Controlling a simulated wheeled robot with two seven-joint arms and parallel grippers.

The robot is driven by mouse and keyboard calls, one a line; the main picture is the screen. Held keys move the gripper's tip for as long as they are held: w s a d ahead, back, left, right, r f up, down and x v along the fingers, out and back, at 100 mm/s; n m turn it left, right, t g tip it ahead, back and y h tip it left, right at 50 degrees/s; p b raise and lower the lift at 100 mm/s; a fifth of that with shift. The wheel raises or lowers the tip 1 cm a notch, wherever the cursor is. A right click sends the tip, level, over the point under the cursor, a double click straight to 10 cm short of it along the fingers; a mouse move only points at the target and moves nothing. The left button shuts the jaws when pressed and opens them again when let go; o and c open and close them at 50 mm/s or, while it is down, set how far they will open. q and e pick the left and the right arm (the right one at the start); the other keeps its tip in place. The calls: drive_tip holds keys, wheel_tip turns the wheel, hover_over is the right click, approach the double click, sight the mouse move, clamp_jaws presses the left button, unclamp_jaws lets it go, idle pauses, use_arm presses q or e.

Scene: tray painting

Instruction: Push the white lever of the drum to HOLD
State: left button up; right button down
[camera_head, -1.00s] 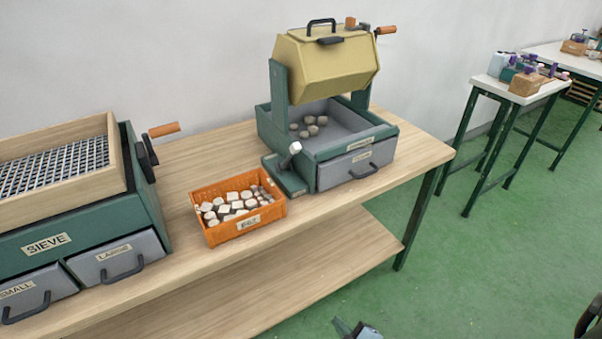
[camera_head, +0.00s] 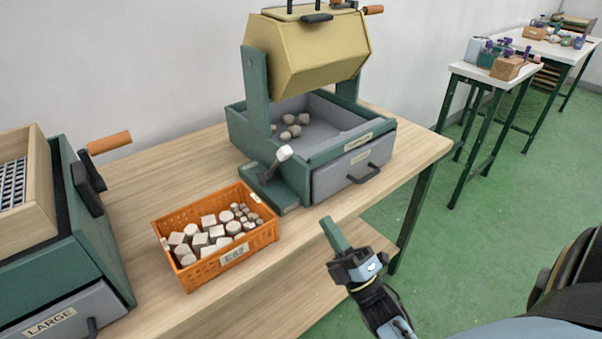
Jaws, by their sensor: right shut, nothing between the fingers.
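The drum (camera_head: 310,52) is a yellow faceted barrel held between green posts above a green base. The white lever (camera_head: 284,153) is a white knob on a dark arm, tilted up on a small green plate at the base's left front. I cannot read any HOLD mark. My right gripper (camera_head: 332,232) is shut and empty, its fingers pointing up and left, in front of the bench edge. It is apart from the lever, to its lower right. My left gripper is not in view.
An orange crate (camera_head: 246,247) of pale stones stands left of the lever. A grey drawer (camera_head: 346,172) with a handle is in the drum's base. The sieve box (camera_head: 100,240) stands at the left. Clear bench top lies behind the crate.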

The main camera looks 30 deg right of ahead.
sight(287, 157)
drive_tip(key=x, duration=1.3)
drive_tip(key=shift+w+r, duration=0.15)
drive_tip(key=shift+w, duration=0.2)
drive_tip(key=shift+r, duration=0.1)
